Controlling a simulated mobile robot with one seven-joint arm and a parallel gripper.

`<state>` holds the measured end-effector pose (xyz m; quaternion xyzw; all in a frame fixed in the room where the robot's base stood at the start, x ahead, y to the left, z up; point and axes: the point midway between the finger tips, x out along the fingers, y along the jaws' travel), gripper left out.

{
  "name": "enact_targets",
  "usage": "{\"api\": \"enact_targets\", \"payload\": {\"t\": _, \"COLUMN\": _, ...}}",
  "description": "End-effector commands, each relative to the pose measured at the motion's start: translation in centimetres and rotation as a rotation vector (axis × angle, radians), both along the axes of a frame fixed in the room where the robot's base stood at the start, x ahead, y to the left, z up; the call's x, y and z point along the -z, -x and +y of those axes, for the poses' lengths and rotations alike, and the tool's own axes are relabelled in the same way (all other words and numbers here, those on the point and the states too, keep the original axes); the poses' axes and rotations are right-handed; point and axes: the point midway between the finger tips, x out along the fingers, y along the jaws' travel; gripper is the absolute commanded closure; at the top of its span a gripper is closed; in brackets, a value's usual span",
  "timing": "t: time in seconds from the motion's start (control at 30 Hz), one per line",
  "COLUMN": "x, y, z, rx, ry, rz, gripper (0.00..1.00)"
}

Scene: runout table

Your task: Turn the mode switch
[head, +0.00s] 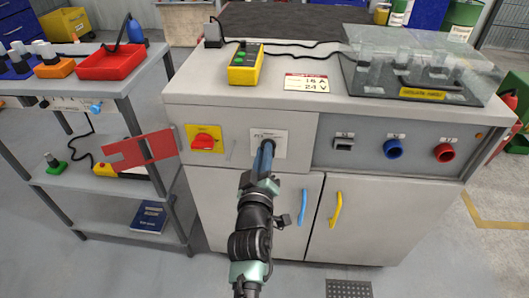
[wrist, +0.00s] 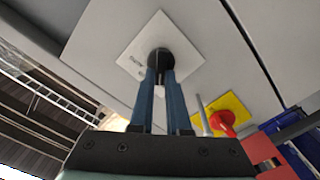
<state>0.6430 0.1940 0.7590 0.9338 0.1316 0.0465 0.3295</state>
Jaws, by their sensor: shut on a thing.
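The mode switch is a black knob (wrist: 160,57) on a white square plate (head: 281,139) on the cabinet's front panel. The plate also shows in the wrist view (wrist: 140,52), turned by the camera's tilt. My gripper (head: 266,148) reaches up to the plate, and its blue fingers (wrist: 160,76) are shut on the knob from both sides. In the head view the fingers hide the knob. Small print shows on the plate, but I cannot read the knob's position.
A red rotary switch (head: 206,142) on a yellow plate sits left of the mode switch. A red slotted plate (head: 139,150) juts out left of the cabinet. Blue (head: 304,207) and yellow (head: 335,211) door handles are below.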

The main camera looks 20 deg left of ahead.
Motion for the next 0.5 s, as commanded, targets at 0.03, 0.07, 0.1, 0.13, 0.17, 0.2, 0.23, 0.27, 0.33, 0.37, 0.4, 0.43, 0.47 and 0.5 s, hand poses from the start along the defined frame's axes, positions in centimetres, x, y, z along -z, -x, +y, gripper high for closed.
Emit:
{"api": "enact_targets", "payload": {"t": 0.03, "x": 0.03, "y": 0.01, "z": -0.01, "rx": 0.001, "ry": 0.023, "rz": -0.006, "gripper": 1.00}}
{"api": "enact_targets", "payload": {"t": 0.07, "x": 0.05, "y": 0.01, "z": 0.01, "rx": 0.001, "ry": 0.036, "rz": -0.009, "gripper": 1.00}}
{"api": "enact_targets", "payload": {"t": 0.1, "x": 0.06, "y": 0.03, "z": 0.03, "rx": 0.000, "ry": 0.049, "rz": -0.013, "gripper": 1.00}}
{"api": "enact_targets", "payload": {"t": 0.13, "x": 0.08, "y": 0.04, "z": 0.06, "rx": 0.000, "ry": 0.059, "rz": -0.016, "gripper": 1.00}}
{"api": "enact_targets", "payload": {"t": 0.17, "x": 0.09, "y": 0.04, "z": 0.07, "rx": -0.001, "ry": 0.067, "rz": -0.019, "gripper": 1.00}}
{"api": "enact_targets", "payload": {"t": 0.2, "x": 0.10, "y": 0.05, "z": 0.09, "rx": 0.000, "ry": 0.077, "rz": -0.021, "gripper": 1.00}}
{"api": "enact_targets", "payload": {"t": 0.23, "x": 0.11, "y": 0.05, "z": 0.09, "rx": -0.001, "ry": 0.083, "rz": -0.023, "gripper": 1.00}}
{"api": "enact_targets", "payload": {"t": 0.27, "x": 0.12, "y": 0.05, "z": 0.10, "rx": 0.000, "ry": 0.089, "rz": -0.024, "gripper": 1.00}}
{"api": "enact_targets", "payload": {"t": 0.33, "x": 0.14, "y": 0.05, "z": 0.11, "rx": 0.000, "ry": 0.097, "rz": -0.027, "gripper": 1.00}}
{"api": "enact_targets", "payload": {"t": 0.37, "x": 0.14, "y": 0.05, "z": 0.11, "rx": 0.000, "ry": 0.100, "rz": -0.027, "gripper": 1.00}}
{"api": "enact_targets", "payload": {"t": 0.4, "x": 0.14, "y": 0.05, "z": 0.11, "rx": 0.000, "ry": 0.102, "rz": -0.028, "gripper": 1.00}}
{"api": "enact_targets", "payload": {"t": 0.43, "x": 0.15, "y": 0.05, "z": 0.11, "rx": 0.000, "ry": 0.104, "rz": -0.029, "gripper": 1.00}}
{"api": "enact_targets", "payload": {"t": 0.47, "x": 0.16, "y": 0.05, "z": 0.11, "rx": 0.000, "ry": 0.105, "rz": -0.029, "gripper": 1.00}}
{"api": "enact_targets", "payload": {"t": 0.5, "x": 0.16, "y": 0.05, "z": 0.11, "rx": 0.000, "ry": 0.105, "rz": -0.029, "gripper": 1.00}}
